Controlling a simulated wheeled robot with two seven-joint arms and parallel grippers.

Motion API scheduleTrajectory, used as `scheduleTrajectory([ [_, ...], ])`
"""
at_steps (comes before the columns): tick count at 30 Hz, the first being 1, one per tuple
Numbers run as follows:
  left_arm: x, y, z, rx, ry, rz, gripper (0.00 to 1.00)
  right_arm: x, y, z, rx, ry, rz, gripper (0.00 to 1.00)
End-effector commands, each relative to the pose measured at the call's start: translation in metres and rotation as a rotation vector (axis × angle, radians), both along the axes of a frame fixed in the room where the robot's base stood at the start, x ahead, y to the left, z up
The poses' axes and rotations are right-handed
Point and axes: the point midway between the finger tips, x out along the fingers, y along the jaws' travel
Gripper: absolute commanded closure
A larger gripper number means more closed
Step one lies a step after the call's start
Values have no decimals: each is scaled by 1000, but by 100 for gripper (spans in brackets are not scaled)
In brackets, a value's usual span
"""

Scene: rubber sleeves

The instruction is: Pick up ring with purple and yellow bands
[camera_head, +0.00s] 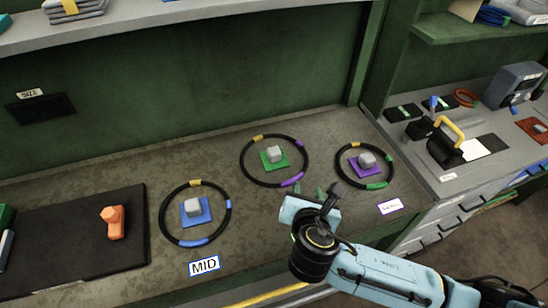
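The ring with purple and yellow bands (292,181) is the middle one of three black rings on the bench. It lies flat around a grey block on a green square base (274,159). One yellow band is at its back and purple bands are at its front and back right. My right gripper (327,190) reaches in from the right, just in front and to the right of this ring. Its two green fingertips show apart with nothing between them. My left gripper is not in view.
A ring with yellow and blue bands (195,243) lies left, around a blue base. A smaller ring with yellow and green bands (377,186) lies right, around a purple base. A dark mat (70,240) with an orange piece (115,222) is far left. A green wall stands behind.

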Motion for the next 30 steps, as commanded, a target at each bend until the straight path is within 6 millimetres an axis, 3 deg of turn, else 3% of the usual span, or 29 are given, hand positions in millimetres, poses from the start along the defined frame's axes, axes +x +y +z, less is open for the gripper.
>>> scheduleTrajectory([
  [3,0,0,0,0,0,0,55,11,0,3,-174,-57,90,65],
  [6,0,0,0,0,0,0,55,19,-1,1,-233,-74,120,65],
  [15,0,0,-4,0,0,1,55,69,-4,-20,-237,-74,121,65],
  [30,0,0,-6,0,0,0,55,113,-14,-44,-235,-72,120,65],
])
